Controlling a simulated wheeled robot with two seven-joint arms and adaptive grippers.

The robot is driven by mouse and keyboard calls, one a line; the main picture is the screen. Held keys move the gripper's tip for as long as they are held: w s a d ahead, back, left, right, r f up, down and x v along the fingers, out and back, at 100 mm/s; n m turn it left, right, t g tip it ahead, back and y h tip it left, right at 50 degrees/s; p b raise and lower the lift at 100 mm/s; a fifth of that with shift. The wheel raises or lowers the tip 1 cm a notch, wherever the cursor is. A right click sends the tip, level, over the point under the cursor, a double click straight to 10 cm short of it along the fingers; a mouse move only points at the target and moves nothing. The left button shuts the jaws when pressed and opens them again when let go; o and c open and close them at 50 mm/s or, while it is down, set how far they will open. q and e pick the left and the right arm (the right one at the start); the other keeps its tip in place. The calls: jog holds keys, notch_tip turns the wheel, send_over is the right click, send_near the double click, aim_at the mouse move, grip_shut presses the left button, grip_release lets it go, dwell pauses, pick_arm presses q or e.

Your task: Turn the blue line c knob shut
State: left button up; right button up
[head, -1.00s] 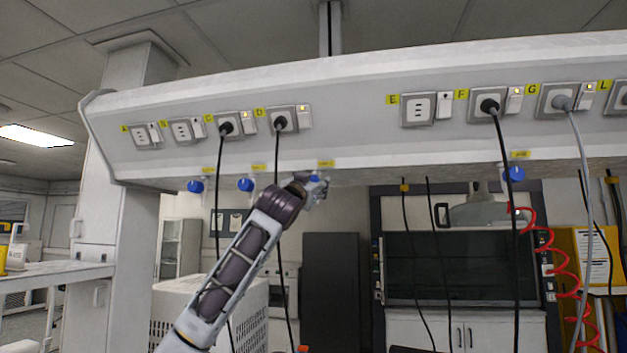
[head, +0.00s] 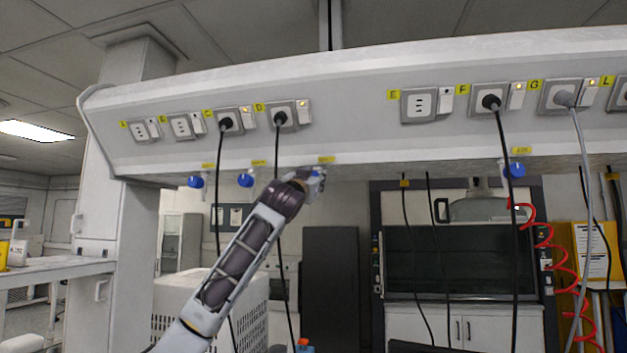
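Blue knobs hang under the front edge of the white overhead service panel (head: 350,115). One knob (head: 195,182) is at the left, a second knob (head: 246,180) is just right of it, and another knob (head: 515,171) is far right. The small labels above them are too blurred to read. My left gripper (head: 314,182) is raised under the panel edge, at the yellow label (head: 326,160) third from the left. A bit of blue shows at its tip, likely a knob mostly hidden by it. Its fingers are not clear. My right gripper is out of view.
Black cables (head: 278,230) hang from sockets close beside my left forearm. More cables and a red coiled hose (head: 545,240) hang at the right. The panel's underside limits room above the gripper. A dark-fronted cabinet (head: 455,265) stands behind.

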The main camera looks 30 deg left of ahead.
pick_arm(q)
jog(key=shift+m+h, duration=0.4)
jog(key=shift+m, duration=0.4)
jog(key=shift+m+g+h, duration=0.3)
jog(key=shift+m+h, duration=0.7)
jog(key=shift+m, duration=1.2)
jog(key=shift+m+g+h, duration=0.35)
jog(key=shift+m+h, duration=0.2)
jog(key=shift+m, duration=0.85)
jog(key=shift+m+g+h, duration=0.35)
jog(key=shift+m+h, duration=0.2)
jog(key=shift+m, duration=0.85)
jog(key=m+g, duration=0.1)
jog(key=m, duration=0.1)
jog(key=m+g, duration=0.1)
jog(key=m, duration=0.2)
jog(key=shift+h, duration=0.4)
jog(key=shift+m+g, duration=0.6)
jog(key=shift+m, duration=0.9)
jog(key=o, duration=1)
jog(key=shift+y, duration=0.3)
